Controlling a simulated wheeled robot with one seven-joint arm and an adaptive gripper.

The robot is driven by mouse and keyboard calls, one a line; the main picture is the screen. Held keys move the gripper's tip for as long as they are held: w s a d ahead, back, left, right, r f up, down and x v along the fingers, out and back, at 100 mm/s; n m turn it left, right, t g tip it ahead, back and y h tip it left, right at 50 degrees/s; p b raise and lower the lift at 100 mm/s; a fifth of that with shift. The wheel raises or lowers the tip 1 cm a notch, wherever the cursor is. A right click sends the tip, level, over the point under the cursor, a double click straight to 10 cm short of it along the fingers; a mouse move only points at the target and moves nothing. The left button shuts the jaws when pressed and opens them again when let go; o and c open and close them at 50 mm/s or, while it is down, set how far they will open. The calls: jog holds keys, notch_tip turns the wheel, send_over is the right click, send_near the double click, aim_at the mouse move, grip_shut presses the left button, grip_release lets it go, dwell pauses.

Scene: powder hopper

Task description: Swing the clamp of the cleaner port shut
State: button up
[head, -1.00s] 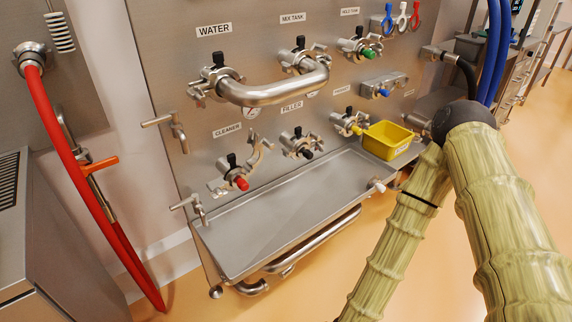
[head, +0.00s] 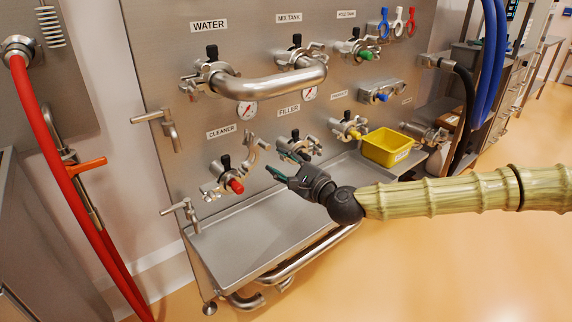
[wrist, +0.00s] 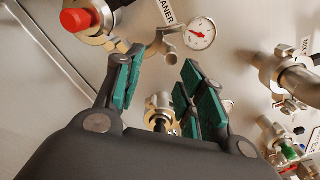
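The cleaner port, with a red cap (head: 236,186) and a black knob, is on the steel panel under the CLEANER label. Its clamp (head: 252,150) is open, one jaw swung up and out to the right of the port. In the wrist view the red cap (wrist: 76,20) is at the top left, and the clamp jaw (wrist: 150,48) lies partly behind a finger. My gripper (head: 281,165) is open and empty, just right of and slightly below the jaw; I cannot tell whether they touch. Its green-padded fingers (wrist: 160,82) stand apart in the wrist view.
The filler port (head: 297,146) is close behind my gripper. A steel tray (head: 250,236) juts out below, and a bent pipe (head: 270,84) juts out above. A yellow bin (head: 386,146) is at the right. A T-handle (head: 184,212) is at the lower left.

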aim_at(269, 149)
jog(key=x, duration=0.4)
jog(key=d+r+x, duration=0.1)
jog(key=x, duration=0.1)
jog(key=shift+w+a, duration=0.3)
jog(key=shift+w, duration=0.3)
jog(key=shift+b+x, duration=0.45)
jog(key=shift+x, duration=0.65)
jog(key=shift+w+r, duration=0.1)
jog(key=shift+r, duration=0.15)
